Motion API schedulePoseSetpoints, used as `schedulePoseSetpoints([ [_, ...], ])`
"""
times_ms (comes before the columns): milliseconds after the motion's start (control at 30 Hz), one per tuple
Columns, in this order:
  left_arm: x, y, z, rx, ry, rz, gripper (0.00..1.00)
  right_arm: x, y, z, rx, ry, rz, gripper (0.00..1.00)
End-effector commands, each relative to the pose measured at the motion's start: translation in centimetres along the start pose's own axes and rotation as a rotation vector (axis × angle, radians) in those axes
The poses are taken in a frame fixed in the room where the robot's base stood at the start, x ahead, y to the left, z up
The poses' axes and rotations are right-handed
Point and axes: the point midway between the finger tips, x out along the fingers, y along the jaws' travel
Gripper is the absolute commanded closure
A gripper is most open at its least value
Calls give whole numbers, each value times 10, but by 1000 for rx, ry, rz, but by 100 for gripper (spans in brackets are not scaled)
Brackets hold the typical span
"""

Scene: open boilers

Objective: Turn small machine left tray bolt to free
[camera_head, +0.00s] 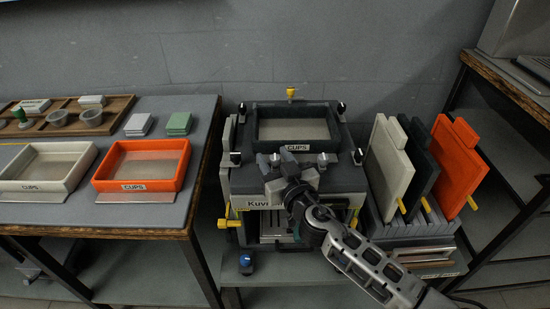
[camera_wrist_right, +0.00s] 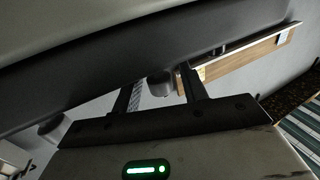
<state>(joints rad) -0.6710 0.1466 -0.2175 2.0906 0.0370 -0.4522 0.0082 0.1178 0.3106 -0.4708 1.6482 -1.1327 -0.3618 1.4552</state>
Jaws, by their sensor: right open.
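The small machine (camera_head: 256,202), labelled Kuvi, stands in the middle of the head view. A dark tray marked CUPS (camera_head: 268,148) sits on its top. My right gripper (camera_head: 285,163) is at the machine's front top edge, just below the tray label. In the right wrist view its two fingers (camera_wrist_right: 160,92) are apart, with a grey round knob (camera_wrist_right: 159,84) showing between them; contact is unclear. My left gripper is not in view.
A table on the left holds a white tray (camera_head: 45,186) and an orange tray (camera_head: 138,185). A rack to the right holds upright white (camera_head: 388,165), dark and orange (camera_head: 456,175) panels. A yellow knob (camera_head: 291,92) stands behind the machine's tray.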

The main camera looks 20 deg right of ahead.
Motion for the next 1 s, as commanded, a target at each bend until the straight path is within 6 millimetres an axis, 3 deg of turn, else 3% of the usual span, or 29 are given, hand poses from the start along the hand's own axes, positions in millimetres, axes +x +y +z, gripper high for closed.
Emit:
schedulePoseSetpoints([
  [100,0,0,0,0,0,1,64,0,0,0,0,0,0,57],
  [267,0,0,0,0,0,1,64,0,0,0,0,0,0,99],
  [467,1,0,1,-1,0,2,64,0,1,1,0,-2,-20,100],
  [800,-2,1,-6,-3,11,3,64,0,0,-1,-4,-3,-315,100],
  [1000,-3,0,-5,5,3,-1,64,0,0,0,0,0,-396,100],
])
